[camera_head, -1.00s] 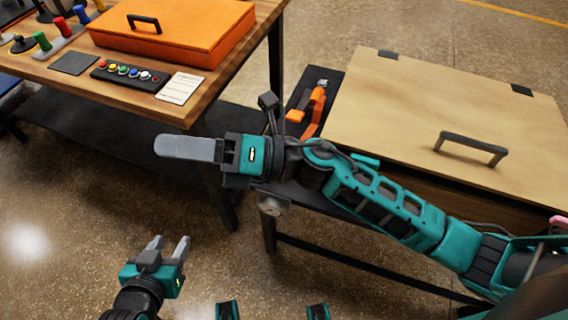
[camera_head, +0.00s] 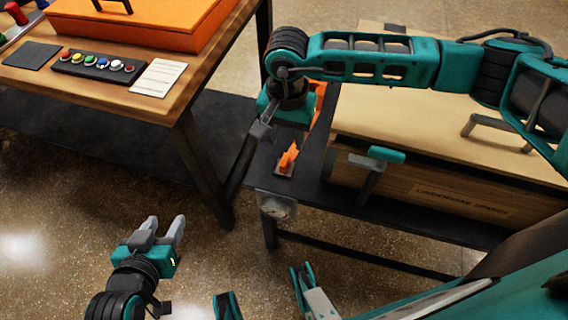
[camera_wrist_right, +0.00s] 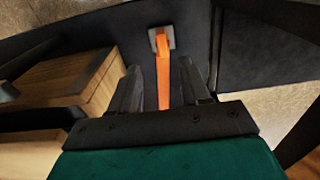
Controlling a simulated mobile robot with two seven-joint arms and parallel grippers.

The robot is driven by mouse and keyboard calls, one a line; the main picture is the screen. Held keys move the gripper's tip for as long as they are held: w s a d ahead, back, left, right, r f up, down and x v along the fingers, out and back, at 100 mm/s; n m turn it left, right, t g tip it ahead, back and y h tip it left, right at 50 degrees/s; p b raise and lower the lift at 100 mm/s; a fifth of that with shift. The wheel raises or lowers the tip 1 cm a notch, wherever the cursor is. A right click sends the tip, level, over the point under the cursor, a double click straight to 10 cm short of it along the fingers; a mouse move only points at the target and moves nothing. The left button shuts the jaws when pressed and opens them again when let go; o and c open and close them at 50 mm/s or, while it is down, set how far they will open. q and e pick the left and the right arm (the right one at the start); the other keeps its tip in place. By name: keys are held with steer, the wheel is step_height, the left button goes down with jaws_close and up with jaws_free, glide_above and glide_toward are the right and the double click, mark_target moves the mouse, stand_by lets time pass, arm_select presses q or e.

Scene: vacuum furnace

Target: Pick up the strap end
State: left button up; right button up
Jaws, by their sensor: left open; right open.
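An orange strap (camera_head: 289,156) rises from a small grey plate on the dark bench top, left of the wooden crate. More orange shows behind my right wrist. In the right wrist view the orange strap (camera_wrist_right: 164,85) runs from the grey plate (camera_wrist_right: 161,37) down between the fingers of my right gripper (camera_wrist_right: 160,68). These fingers are open on either side of it; I cannot tell whether they touch it. My left gripper (camera_head: 166,222) is open and empty, low above the floor.
The wooden crate (camera_head: 440,195) has a grey lid handle (camera_head: 497,131) and a teal-handled lever (camera_head: 386,154) near the strap. A wooden table (camera_head: 150,100) at left holds an orange case (camera_head: 135,32) and a button panel (camera_head: 98,65). Floor between is clear.

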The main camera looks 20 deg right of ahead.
mark_target(285, 159)
step_height(285, 159, down, 4)
steer(key=shift+a+f, duration=0.1)
steer(key=shift+a+f+b, duration=0.1)
steer(key=shift+f+b, duration=0.65)
steer(key=shift+f, duration=1.65)
arm_select(q)
steer(key=shift+s+f, duration=0.2)
steer(key=shift+f, duration=0.9)
arm_select(e)
steer(key=shift+c, duration=0.4)
jaws_close()
